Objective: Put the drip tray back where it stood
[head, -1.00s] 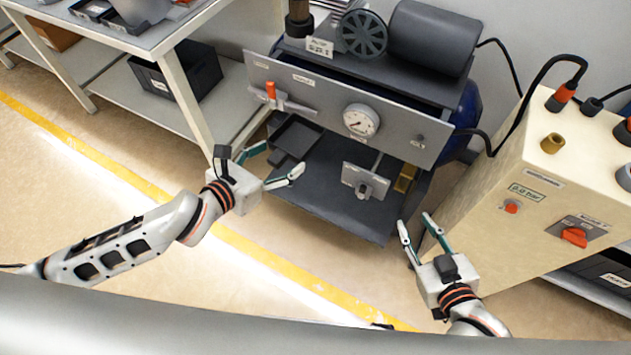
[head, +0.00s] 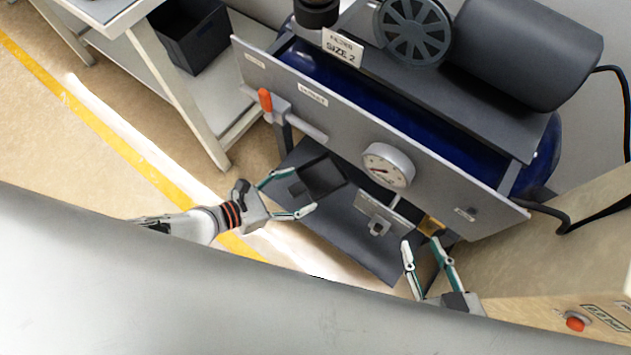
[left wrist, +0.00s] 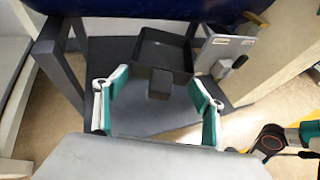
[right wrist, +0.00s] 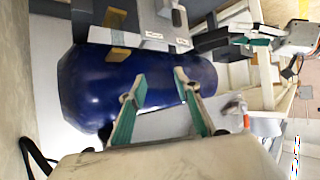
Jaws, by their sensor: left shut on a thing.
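The drip tray (head: 322,178), dark grey and shallow with a block-shaped grip, is at the lower shelf under the compressor panel. It shows from above in the left wrist view (left wrist: 163,51). My left gripper (head: 284,195) is shut on the tray at its grip block (left wrist: 160,84); its fingers stand on either side of the block, and the contact points are not clear. In the left wrist view I see the left fingertips (left wrist: 160,90) around the block. My right gripper (head: 421,242) is open and empty near the shelf's right front corner; its fingers (right wrist: 159,76) stand apart.
The dark shelf (head: 370,255) has bare room in front. A bracket plate (head: 383,211) stands right of the tray, with a brass block (head: 430,225) beyond. The panel with a gauge (head: 388,165) and orange-handled valve (head: 265,100) overhangs. A workbench leg (head: 180,95) is at left.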

